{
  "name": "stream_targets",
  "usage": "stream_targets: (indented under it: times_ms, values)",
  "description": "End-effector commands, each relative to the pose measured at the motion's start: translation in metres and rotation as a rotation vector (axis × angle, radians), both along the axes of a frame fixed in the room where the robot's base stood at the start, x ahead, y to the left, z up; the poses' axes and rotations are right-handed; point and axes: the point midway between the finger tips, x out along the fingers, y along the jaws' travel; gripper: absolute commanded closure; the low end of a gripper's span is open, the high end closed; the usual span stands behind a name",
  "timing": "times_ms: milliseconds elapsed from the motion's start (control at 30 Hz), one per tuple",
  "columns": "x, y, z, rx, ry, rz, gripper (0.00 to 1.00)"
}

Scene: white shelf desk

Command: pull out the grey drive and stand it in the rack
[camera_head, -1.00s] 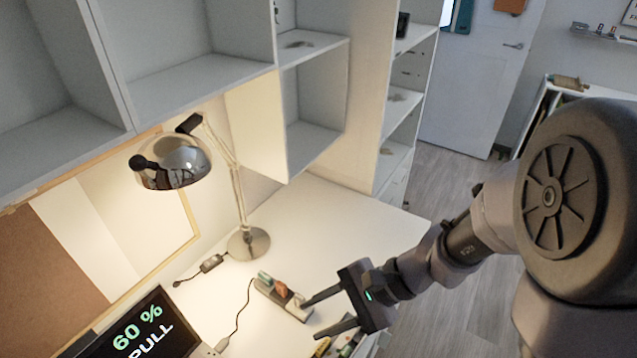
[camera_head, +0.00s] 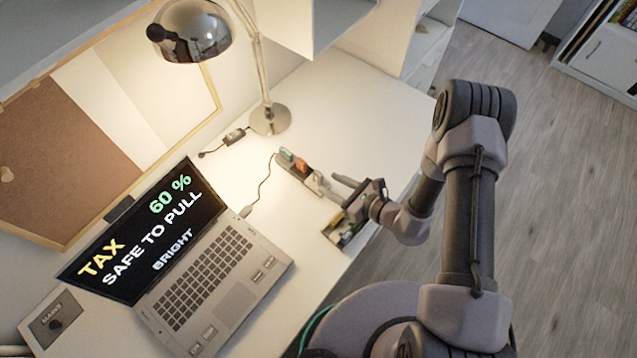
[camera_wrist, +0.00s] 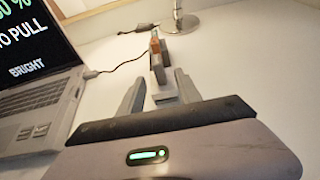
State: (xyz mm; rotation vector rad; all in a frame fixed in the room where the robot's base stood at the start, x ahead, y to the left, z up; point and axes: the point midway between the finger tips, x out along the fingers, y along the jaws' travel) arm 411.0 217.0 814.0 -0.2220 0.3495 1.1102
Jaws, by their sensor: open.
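A small dark hub (camera_head: 295,171) lies on the white desk, on a cable from the laptop, with a green drive (camera_head: 287,154) and an orange drive (camera_head: 301,164) standing in it. A pale grey piece at its near end, probably the grey drive (camera_wrist: 162,93), shows between my fingers in the wrist view. My gripper (camera_head: 332,187) is open, low over the desk, with one finger on each side of that piece; contact cannot be told. An open compartmented holder, perhaps the rack (camera_head: 338,236), stands at the desk's front edge, partly hidden by my gripper.
The laptop (camera_head: 215,275) is open left of the hub; its screen reads "TAX 60 % SAFE TO PULL BRIGHT". A chrome lamp (camera_head: 268,119) stands behind the hub. The desk (camera_head: 350,110) is clear at the back right.

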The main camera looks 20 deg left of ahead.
Motion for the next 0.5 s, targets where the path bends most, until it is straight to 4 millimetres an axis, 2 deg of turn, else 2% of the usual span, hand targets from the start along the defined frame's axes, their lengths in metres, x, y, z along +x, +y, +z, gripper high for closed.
stream_targets:
  times_ms: [300, 500]
  values:
    - [0.020, 0.046, -0.012, 0.001, -0.001, 0.004, 0.59]
    - [0.023, 0.051, -0.013, 0.001, 0.001, 0.001, 0.59]
